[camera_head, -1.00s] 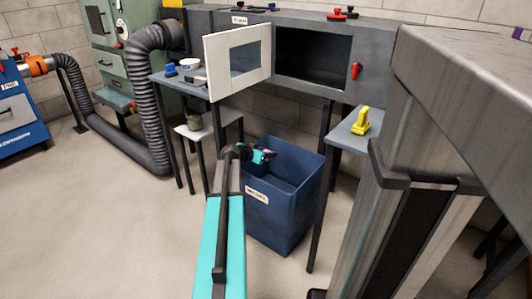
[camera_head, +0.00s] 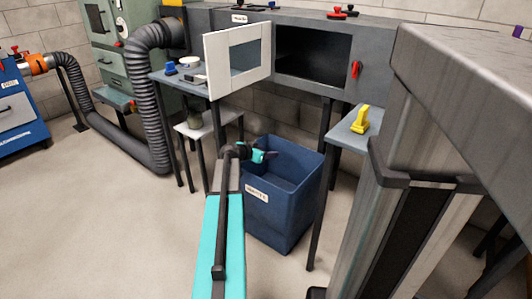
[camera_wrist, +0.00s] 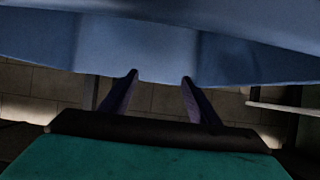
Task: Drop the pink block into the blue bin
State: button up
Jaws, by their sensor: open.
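The blue bin (camera_head: 282,218) stands on the floor below the grey cabinet, with a white label on its front. My gripper (camera_head: 270,155) is at the bin's upper left rim, with its fingers reaching over the opening. In the wrist view my gripper (camera_wrist: 160,76) has its two dark fingers apart, with nothing between them. The bin's blue wall (camera_wrist: 140,45) fills the top of that view. The pink block is not visible in either view now; most of the bin's inside is hidden.
A grey cabinet (camera_head: 256,45) with an open white door (camera_head: 222,58) stands behind the bin. A side shelf holding a yellow object (camera_head: 361,120) is at right, and a small white table (camera_head: 186,129) at left. Open floor lies left of my arm.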

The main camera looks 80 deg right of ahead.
jog(key=p+v, duration=0.3)
jog(key=v, duration=1)
jog(key=shift+w+a+r, duration=0.1)
dwell(0.3)
